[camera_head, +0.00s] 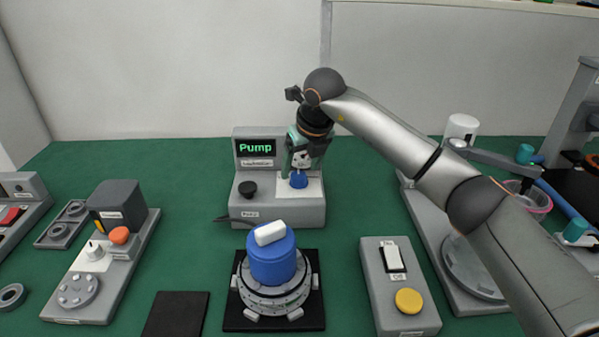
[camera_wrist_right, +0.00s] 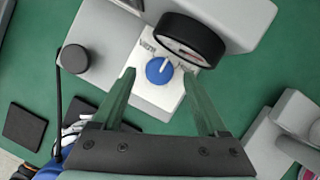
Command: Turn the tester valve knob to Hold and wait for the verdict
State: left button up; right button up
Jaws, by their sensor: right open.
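The tester (camera_head: 275,208) is a grey box at the middle of the table. Its dark screen (camera_head: 256,149) reads "Pump" in green. Its blue valve knob (camera_head: 298,180) sits on a white plate; in the wrist view the knob (camera_wrist_right: 157,72) shows a white pointer angled to the upper right. My right gripper (camera_head: 300,160) is above the knob, with its green fingers open, one on each side of it in the wrist view. I cannot tell whether they touch it. My left gripper is not in view.
A round black gauge (camera_wrist_right: 190,40) stands close beyond the knob. A black knob (camera_head: 247,189) is on the tester's left side. A blue cylinder (camera_head: 271,258) on a round grey fixture stands in front. A switch box (camera_head: 408,286) is at front right.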

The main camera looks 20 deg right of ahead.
jog(key=shift+x, duration=1.25)
grip_shut()
